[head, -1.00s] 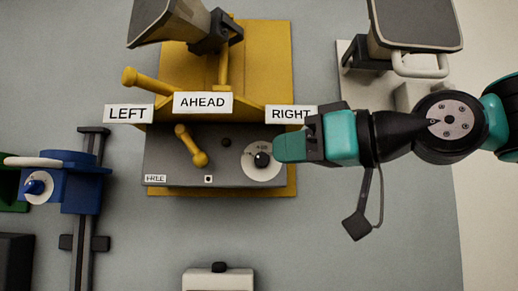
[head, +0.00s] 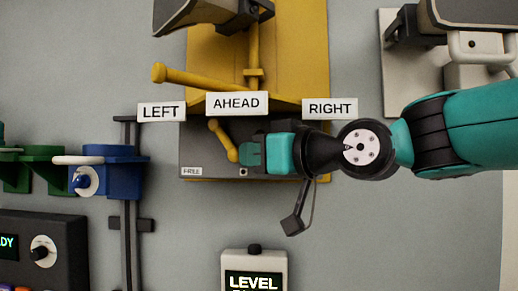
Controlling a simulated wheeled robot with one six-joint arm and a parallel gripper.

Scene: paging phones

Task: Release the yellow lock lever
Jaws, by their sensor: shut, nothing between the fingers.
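A small yellow lever (head: 222,139) is on the grey front panel (head: 205,148) of a yellow unit. It slants from upper left to a rounded lower-right end. A label reading "FREE" (head: 191,171) is at the panel's lower left. My gripper (head: 251,156) is shut and empty, just right of the lever's lower end; I cannot tell whether they touch. My gripper and wrist hide the panel's right part, including the dial. A larger yellow handle (head: 195,78) lies above, its knob pointing left, over the signs LEFT (head: 161,112), AHEAD (head: 236,103) and RIGHT (head: 330,108).
A blue bracket (head: 118,178) with a white knob stands on a dark rail at left. A dark box (head: 35,245) with a dial is at lower left. A LEVEL box (head: 253,262) is below. A pale unit (head: 397,75) is at upper right.

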